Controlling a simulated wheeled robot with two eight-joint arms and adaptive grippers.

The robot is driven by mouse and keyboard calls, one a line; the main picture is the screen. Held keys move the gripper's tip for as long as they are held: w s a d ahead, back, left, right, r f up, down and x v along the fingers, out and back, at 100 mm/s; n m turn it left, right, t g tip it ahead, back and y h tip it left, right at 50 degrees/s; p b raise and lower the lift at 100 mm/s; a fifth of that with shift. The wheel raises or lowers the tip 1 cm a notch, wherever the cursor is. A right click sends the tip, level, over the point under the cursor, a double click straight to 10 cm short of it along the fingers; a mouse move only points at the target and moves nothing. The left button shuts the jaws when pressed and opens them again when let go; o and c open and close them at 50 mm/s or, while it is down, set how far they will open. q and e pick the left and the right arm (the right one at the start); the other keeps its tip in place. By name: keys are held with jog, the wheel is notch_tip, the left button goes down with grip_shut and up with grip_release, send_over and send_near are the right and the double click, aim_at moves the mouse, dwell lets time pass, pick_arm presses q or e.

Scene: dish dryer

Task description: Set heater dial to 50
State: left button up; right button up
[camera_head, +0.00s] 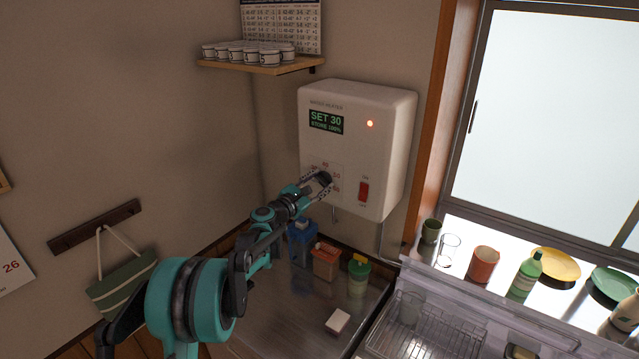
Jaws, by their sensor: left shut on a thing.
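The white water heater (358,145) hangs on the wall at the centre. Its green display (326,122) reads "SET 30" and "STORE 100%". Parts of a number scale show around the fingers. My right gripper is not in view.
A wooden shelf (262,66) with several cups is above left of the heater. Dishes stand on the window sill at right.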

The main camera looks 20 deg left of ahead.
pick_arm(q)
jog(key=m+b, duration=0.1)
jog(key=m, duration=0.2)
jog(key=shift+f, duration=0.15)
jog(key=m+b, duration=0.1)
jog(key=m, duration=0.2)
jog(key=shift+d+m, duration=0.1)
jog(key=shift+m, duration=0.2)
jog(key=m+b, duration=0.1)
jog(key=m, duration=0.2)
jog(key=shift+f+m, duration=0.1)
jog(key=shift+m, duration=0.2)
jog(key=m+b, duration=0.1)
jog(key=m, duration=0.2)
jog(key=shift+f+m, duration=0.1)
jog(key=shift+m, duration=0.2)
jog(key=m, duration=0.5)
jog(key=shift+f+b, duration=0.15)
jog(key=shift+b, duration=0.2)
jog(key=shift+m, duration=2.5)
